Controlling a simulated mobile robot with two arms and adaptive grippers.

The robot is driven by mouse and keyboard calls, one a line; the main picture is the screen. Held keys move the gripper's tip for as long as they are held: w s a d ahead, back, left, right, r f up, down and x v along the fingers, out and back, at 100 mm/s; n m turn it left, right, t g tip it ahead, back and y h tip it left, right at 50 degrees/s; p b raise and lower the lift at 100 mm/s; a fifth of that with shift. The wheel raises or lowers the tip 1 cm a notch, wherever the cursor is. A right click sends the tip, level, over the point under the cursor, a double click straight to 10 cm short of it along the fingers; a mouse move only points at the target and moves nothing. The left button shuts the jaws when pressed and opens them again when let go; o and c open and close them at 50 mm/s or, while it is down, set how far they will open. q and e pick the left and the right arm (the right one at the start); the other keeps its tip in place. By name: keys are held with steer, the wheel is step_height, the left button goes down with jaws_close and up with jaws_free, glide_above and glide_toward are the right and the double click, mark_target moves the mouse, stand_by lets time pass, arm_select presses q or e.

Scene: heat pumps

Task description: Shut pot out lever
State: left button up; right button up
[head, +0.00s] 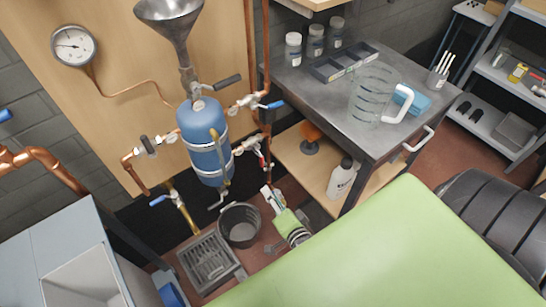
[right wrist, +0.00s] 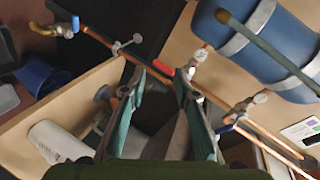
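No label marks the pot out lever, so I cannot tell for sure which one it is. A small red lever (head: 261,158) sits on a valve right of the blue pot's lower part. It also shows in the right wrist view (right wrist: 163,71), just beyond and between my fingertips, with no clear contact. My right gripper (head: 268,190) is below this lever in the head view. In the right wrist view its teal fingers (right wrist: 160,78) are apart and nothing is clearly held. The blue pot (head: 205,145) hangs on the wooden panel. My left gripper is not in view.
Other levers are close: a blue one (head: 271,105), a black one (head: 228,80) and a lower-left blue one (head: 158,201). Copper pipes surround the pot. A black bucket (head: 240,225) stands on the floor below. A metal workbench (head: 385,140) is on the right.

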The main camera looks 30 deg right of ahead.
steer(key=s+a+f+n+g, duration=0.1)
steer(key=s+f+n, duration=0.1)
steer(key=f, duration=0.3)
steer(key=s+a+f+n+g+y, duration=0.1)
steer(key=s+a+f+n+g, duration=0.1)
steer(key=s+f, duration=0.2)
step_height(320, 180, down, 3)
steer(key=shift+a+r+n+y, duration=0.2)
steer(key=shift+a+n+y, duration=0.05)
steer(key=shift+n+y, duration=0.05)
